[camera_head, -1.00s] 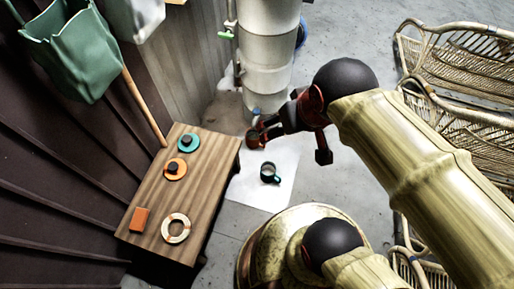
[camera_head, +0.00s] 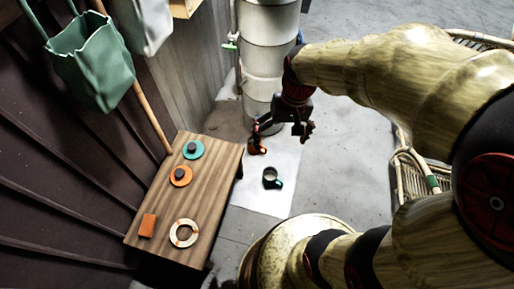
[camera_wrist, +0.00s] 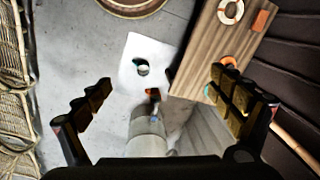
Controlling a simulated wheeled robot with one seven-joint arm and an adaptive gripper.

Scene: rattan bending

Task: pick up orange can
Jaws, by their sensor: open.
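The orange can (camera_head: 258,147) is a small orange thing with a dark part, near the far edge of a white sheet (camera_head: 247,197) on the floor. My gripper (camera_head: 281,129) is open and empty, pointing down, right of and above it in the head view. One finger comes close to the can in the picture, but I see no contact. In the wrist view the orange can (camera_wrist: 153,95) is small, between the open fingers of my gripper (camera_wrist: 163,102) and well beyond them. A dark teal can (camera_head: 271,177) stands nearer on the sheet.
A wooden table (camera_head: 215,160) on the left holds two discs, a ring (camera_head: 184,233) and an orange block (camera_head: 147,225). A white cylindrical column (camera_head: 268,85) rises close behind the sheet. Rattan furniture (camera_head: 415,170) stands right. The floor right of the sheet is bare.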

